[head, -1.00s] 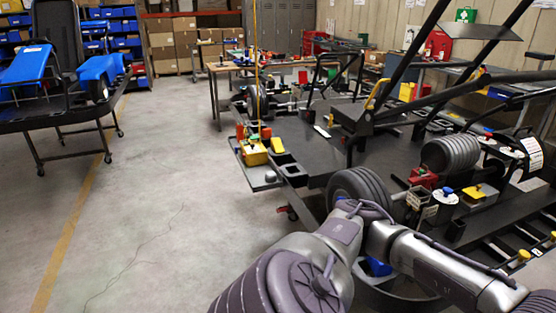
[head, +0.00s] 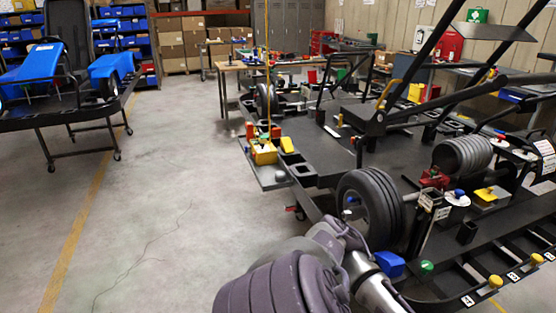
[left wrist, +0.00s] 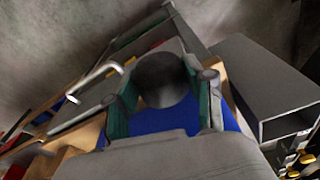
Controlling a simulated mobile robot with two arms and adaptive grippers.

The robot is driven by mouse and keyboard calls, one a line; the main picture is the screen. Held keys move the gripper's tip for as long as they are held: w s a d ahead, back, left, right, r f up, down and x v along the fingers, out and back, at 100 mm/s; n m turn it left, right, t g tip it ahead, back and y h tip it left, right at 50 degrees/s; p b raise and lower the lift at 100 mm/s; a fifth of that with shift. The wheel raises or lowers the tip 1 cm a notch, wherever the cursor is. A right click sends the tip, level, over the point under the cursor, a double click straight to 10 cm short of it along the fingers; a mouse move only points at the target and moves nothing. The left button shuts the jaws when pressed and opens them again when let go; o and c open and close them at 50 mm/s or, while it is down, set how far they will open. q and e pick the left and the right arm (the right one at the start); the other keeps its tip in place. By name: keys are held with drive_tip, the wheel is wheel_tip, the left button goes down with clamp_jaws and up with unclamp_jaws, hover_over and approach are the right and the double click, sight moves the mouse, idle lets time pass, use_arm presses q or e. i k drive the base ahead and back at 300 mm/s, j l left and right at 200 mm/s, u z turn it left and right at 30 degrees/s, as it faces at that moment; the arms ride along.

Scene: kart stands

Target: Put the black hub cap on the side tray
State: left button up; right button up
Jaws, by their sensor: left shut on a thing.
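A dark, round, smooth piece that looks like the black hub cap (left wrist: 162,80) sits between the fingers of my left gripper (left wrist: 163,92) in the left wrist view. The fingers have teal inner pads and are shut on it. A blue surface shows just below it. In the head view my left arm reaches in from the bottom, and its gripper and the hub cap are not visible there. The small grey side tray (head: 272,183) juts from the left side of the kart stand, with a yellow block (head: 264,156) and small parts on or beside it. My right gripper is not in view.
The black kart stand (head: 330,148) fills the right side, with a wheel (head: 369,205) near my arm. A blue block (head: 390,263) lies near the front. Another kart stand (head: 75,112) stands at the left. The floor between is clear.

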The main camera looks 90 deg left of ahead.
sight(266, 171)
drive_tip(key=j+u, duration=0.15)
drive_tip(key=u, duration=0.2)
drive_tip(key=j+u, duration=0.15)
drive_tip(key=u, duration=0.2)
